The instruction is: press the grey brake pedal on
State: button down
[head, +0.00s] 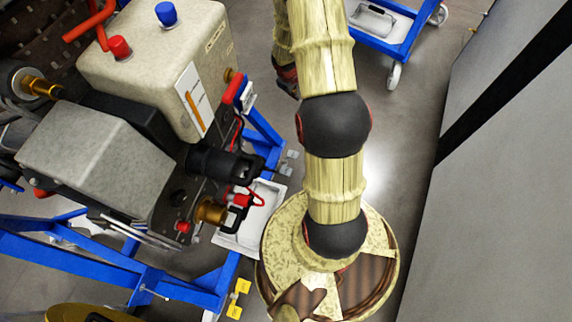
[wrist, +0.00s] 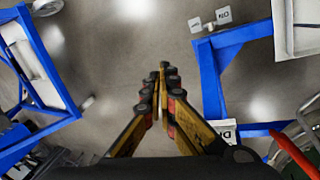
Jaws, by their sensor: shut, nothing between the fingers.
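A pair of small grey pedals shows at the blue stand's corner in the head view: one pedal (head: 292,154) is farther out, the other (head: 284,169) just below it. In the wrist view, a pale pedal with dark lettering (wrist: 223,15) and a second pale pedal (wrist: 195,26) are at the top, beside the blue frame. My gripper (wrist: 160,68) is shut and empty, above the floor, apart from the upper pedals. In the head view my gripper (head: 288,80) is mostly behind my arm.
A white tray (head: 228,238) is beside my base. A blue cart (head: 402,45) is at top right. A grey wall (head: 500,200) is at right. Open floor lies between.

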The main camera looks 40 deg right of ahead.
notch_tip(320, 180, down, 10)
jog(key=d+n+y, duration=0.1)
jog(key=n+t+y+b, duration=0.1)
jog(key=n+y+b, duration=0.2)
jog(key=y+b, duration=0.25)
send_over(284, 170)
jog(key=d, duration=0.1)
jog(key=shift+h, duration=0.25)
jog(key=f, duration=3.6)
jog(key=shift+s+d+b, duration=0.15)
jog(key=shift+s+b, duration=0.05)
jog(key=shift+b, duration=0.15)
jog(key=shift+s+f+b, duration=0.1)
jog(key=shift+f+b, duration=0.25)
jog(key=shift+f, duration=0.5)
jog(key=shift+a+p, duration=0.3)
jog(key=shift+p, duration=0.05)
